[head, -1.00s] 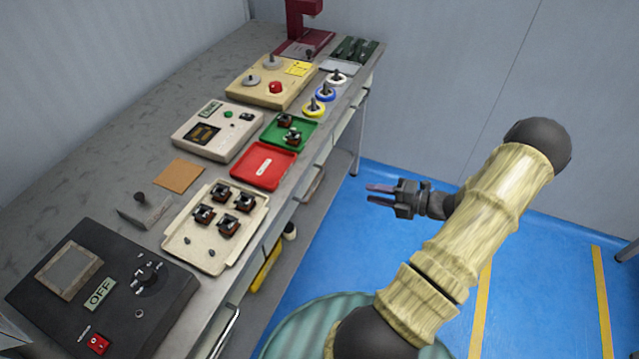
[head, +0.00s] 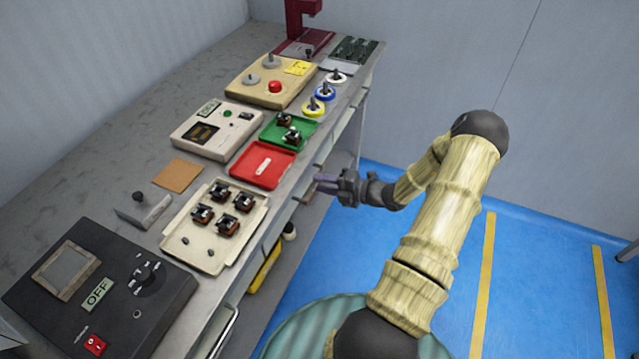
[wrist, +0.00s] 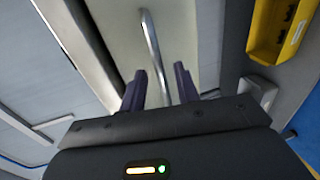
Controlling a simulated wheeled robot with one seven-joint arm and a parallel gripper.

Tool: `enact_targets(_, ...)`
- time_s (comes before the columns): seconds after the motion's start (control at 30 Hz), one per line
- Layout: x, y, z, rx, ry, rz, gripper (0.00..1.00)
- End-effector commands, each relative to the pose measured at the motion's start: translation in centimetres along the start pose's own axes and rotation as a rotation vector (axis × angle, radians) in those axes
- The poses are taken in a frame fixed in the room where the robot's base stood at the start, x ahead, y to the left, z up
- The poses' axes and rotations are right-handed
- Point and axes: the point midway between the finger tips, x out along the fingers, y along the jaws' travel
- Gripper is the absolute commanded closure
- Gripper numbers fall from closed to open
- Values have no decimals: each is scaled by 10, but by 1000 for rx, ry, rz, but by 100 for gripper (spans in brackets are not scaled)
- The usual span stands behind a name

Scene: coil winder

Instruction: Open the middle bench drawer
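The middle bench drawer front (head: 304,192) is partly visible under the bench edge in the head view, partly hidden by my gripper. In the wrist view, a pale drawer front (wrist: 185,35) fills the upper middle, with a metal bar handle (wrist: 151,42) running down it. My gripper (head: 322,182) is at the bench's front side, below the top's edge. In the wrist view its two dark fingers (wrist: 160,88) are apart, with the lower end of the bar showing between them. I cannot tell whether the bar is within their reach. Nothing is gripped.
The benchtop holds a red tray (head: 262,166), a green tray (head: 300,130), a cream tray with coils (head: 205,255) and control boxes. Another drawer handle (head: 229,325) is nearer. A yellow bin (wrist: 262,45) is beside the drawer in the wrist view. Blue floor right of the bench is clear.

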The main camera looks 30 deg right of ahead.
Motion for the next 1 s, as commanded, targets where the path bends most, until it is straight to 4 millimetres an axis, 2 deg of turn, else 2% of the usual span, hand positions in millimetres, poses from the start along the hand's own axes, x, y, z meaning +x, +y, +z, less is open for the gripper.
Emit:
enact_targets(0.13, 14, 0, 0, 0, -1, 0, 69)
enact_targets(0.43, 16, 0, 0, 0, -1, 0, 69)
enact_targets(0.47, 16, 0, 0, 0, -1, 0, 72)
enact_targets(0.6, 16, 0, 0, 0, -1, 0, 100)
enact_targets(1.0, 11, 0, 1, 1, -3, -2, 100)
